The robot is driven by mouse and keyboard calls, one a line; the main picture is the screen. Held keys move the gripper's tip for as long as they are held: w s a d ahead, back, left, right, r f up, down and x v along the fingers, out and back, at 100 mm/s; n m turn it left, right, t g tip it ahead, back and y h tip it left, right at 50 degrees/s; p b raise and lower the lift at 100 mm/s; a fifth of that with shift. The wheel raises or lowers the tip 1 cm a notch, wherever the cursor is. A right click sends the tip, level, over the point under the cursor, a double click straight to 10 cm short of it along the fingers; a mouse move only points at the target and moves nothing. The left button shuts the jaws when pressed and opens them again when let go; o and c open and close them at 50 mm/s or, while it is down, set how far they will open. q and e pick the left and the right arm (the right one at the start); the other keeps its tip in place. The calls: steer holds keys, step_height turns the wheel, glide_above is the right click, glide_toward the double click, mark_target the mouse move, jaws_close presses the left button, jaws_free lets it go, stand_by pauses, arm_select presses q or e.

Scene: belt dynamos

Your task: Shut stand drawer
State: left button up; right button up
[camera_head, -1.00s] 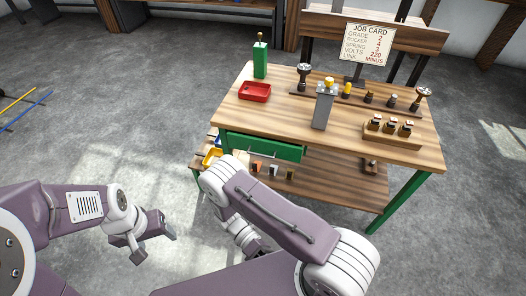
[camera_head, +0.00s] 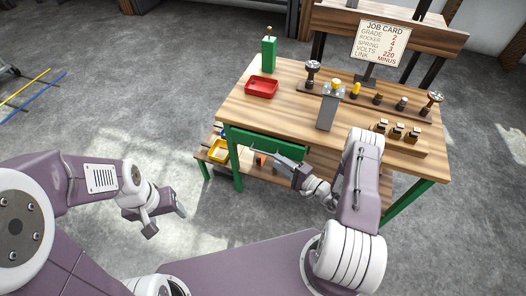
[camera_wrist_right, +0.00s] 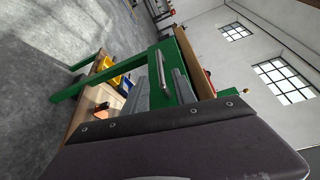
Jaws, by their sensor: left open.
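The stand is a wooden-topped bench (camera_head: 330,97) with green legs. Its green drawer (camera_head: 262,142) is under the left part of the top, and how far it stands out is hard to tell. My right gripper (camera_head: 272,160) is in front of the drawer, partly covering its front. In the right wrist view the drawer's bar handle (camera_wrist_right: 161,76) shows between the two spread grey fingers of my right gripper (camera_wrist_right: 160,84); contact cannot be told. My left gripper (camera_head: 168,215) is open and empty over the floor, left of the bench.
On the top are a red tray (camera_head: 261,87), a green bottle-like object (camera_head: 269,53), a grey post (camera_head: 328,108), a row of small parts and a job card (camera_head: 381,43). A yellow bin (camera_head: 218,151) sits on the lower shelf.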

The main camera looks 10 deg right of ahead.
mark_target(263, 152)
steer(key=b+x, duration=0.1)
steer(key=x, duration=0.7)
steer(key=shift+w+a, duration=0.2)
steer(key=shift+w, duration=0.05)
jaws_close()
stand_by(1.0)
